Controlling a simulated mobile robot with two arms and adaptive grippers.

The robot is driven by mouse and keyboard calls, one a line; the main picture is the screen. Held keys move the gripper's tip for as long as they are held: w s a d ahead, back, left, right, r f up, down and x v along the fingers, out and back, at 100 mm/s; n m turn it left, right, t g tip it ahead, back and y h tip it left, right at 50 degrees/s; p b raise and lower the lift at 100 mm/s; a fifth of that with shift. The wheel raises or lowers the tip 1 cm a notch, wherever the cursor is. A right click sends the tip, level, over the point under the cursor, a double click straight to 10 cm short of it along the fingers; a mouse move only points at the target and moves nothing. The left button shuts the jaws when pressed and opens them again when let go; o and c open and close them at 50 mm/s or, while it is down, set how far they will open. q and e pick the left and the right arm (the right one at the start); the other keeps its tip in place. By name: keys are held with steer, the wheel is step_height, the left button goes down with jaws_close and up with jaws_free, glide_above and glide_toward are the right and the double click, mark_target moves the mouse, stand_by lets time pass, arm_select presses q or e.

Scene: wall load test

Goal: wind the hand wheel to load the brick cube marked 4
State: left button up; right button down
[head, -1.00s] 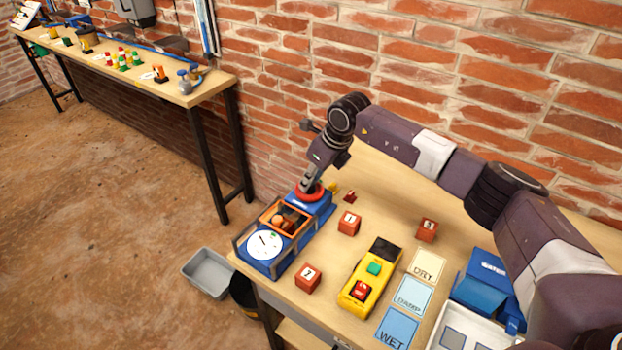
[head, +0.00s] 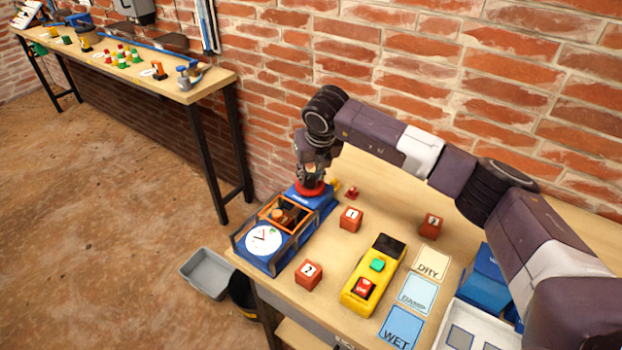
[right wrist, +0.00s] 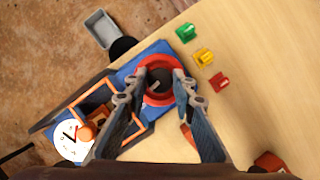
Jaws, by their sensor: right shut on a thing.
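The red hand wheel (head: 309,192) sits on the far end of the blue load tester (head: 286,256). My right gripper (head: 311,181) is above the wheel and shut on it. In the right wrist view its fingers (right wrist: 163,82) lie on either side of the red wheel rim (right wrist: 158,101). The round white dial (head: 263,240) is at the near end of the tester; its dark needle also shows in the right wrist view (right wrist: 72,143). Brownish parts sit inside the orange frame (head: 273,204); I cannot read a 4 on any of them. My left gripper is out of view.
Brick cubes marked 1 (head: 350,219) and 2 (head: 308,276) stand near the tester, with another cube (head: 431,225) farther right. A yellow control box (head: 371,285) and cards marked DRY (head: 431,263) and WET (head: 401,327) lie to the right. A grey bin (head: 207,273) is on the floor.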

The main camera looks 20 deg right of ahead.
steer(key=shift+m+h+b, duration=0.6)
steer(key=shift+m+b, duration=0.45)
steer(key=shift+m, duration=0.55)
steer(key=shift+r, duration=0.1)
steer(key=c, duration=1.6)
jaws_free()
steer(key=shift+a, duration=0.1)
steer(key=v, duration=1.2)
